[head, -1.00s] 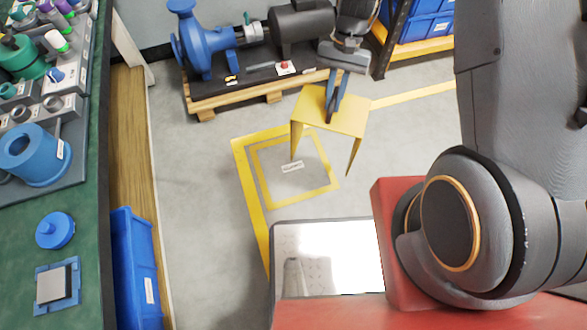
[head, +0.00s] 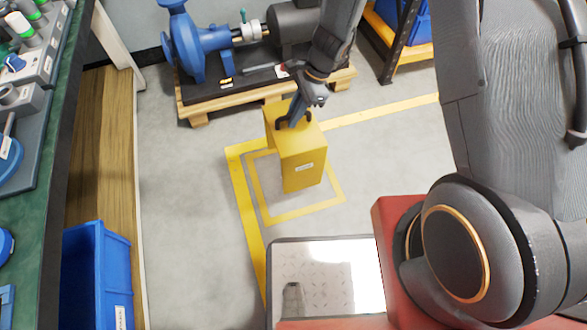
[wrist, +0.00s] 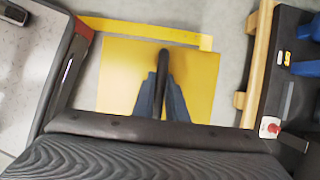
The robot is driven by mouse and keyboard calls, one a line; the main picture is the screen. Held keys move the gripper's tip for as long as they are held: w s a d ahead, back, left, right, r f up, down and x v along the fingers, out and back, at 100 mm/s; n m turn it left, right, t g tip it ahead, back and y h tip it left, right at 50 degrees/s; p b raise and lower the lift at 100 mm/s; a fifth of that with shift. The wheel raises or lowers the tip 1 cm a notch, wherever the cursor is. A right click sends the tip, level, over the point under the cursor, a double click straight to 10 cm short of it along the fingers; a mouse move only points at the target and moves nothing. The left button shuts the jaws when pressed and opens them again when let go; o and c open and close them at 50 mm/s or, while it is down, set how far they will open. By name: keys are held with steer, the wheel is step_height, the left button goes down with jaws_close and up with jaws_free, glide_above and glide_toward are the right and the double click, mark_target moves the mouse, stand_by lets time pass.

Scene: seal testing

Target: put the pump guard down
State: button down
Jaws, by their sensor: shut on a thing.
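The pump guard (head: 303,165) is a yellow sheet-metal box shape with a small white label on the face toward me. My gripper (head: 291,121) is shut on it at its top. In the wrist view, the guard's flat yellow top (wrist: 200,75) spreads around my gripper (wrist: 162,85), which grips a dark bar-like part. In the head view, the guard appears over the yellow marked square (head: 268,213) on the floor, toward its upper right part. I cannot tell whether its lower edge touches the floor. The guard hides part of the square.
The blue pump (head: 190,50) with its dark motor stands on a wooden pallet (head: 198,119) just behind the guard. A shelf with blue bins (head: 415,25) is at the back right. A green workbench (head: 62,150) and a blue crate (head: 97,275) are at left. Bare floor lies between.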

steer(key=shift+f+b, duration=1.4)
steer(key=shift+f, duration=3.4)
steer(key=c, duration=1.8)
jaws_free()
steer(key=shift+f, duration=0.15)
steer(key=shift+o, duration=0.2)
